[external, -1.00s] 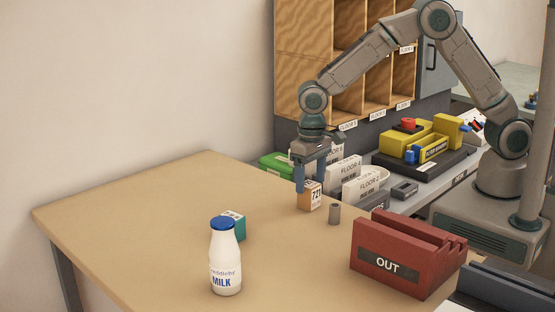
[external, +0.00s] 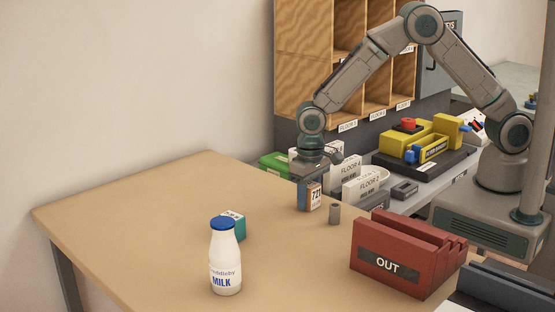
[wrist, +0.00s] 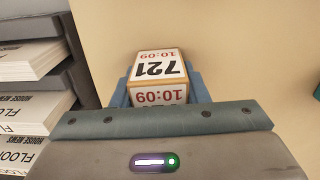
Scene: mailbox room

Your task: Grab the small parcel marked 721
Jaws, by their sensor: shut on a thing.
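The small parcel marked 721 (external: 315,197) is an orange box with white labels. It stands upright near the far edge of the tan table (external: 150,215). My gripper (external: 309,192) has come down over it from above, and its blue fingers are closed on its sides. In the wrist view the parcel (wrist: 158,68) sits between the fingers, its label reading 721 and 10:09 upside down. I cannot tell whether it still touches the table.
A small grey cylinder (external: 334,213) stands just right of the parcel. A teal box (external: 236,226) and a milk bottle (external: 225,262) stand nearer. A red OUT tray (external: 405,262) is at right. The table's left side is clear.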

